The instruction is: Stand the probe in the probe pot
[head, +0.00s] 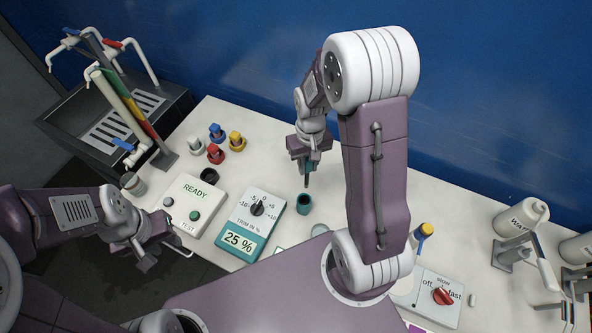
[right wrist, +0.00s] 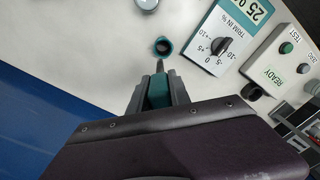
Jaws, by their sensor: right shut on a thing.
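The probe (right wrist: 158,88) is teal with a dark thin tip, and my right gripper (right wrist: 158,92) is shut on it. In the head view the probe (head: 308,168) hangs tip down below my right gripper (head: 305,159). The probe pot (head: 305,203) is a small teal cup with a dark opening, standing on the white bench. The tip is above and just behind the pot, apart from it; in the right wrist view the pot (right wrist: 163,46) lies just beyond the tip. My left gripper (head: 167,258) is open and empty at the bench's front left edge.
A trim dial box (head: 250,222) reading 25 % stands left of the pot, with a READY/TEST box (head: 195,203) beyond it. Several coloured-cap bottles (head: 216,145) stand at the back left.

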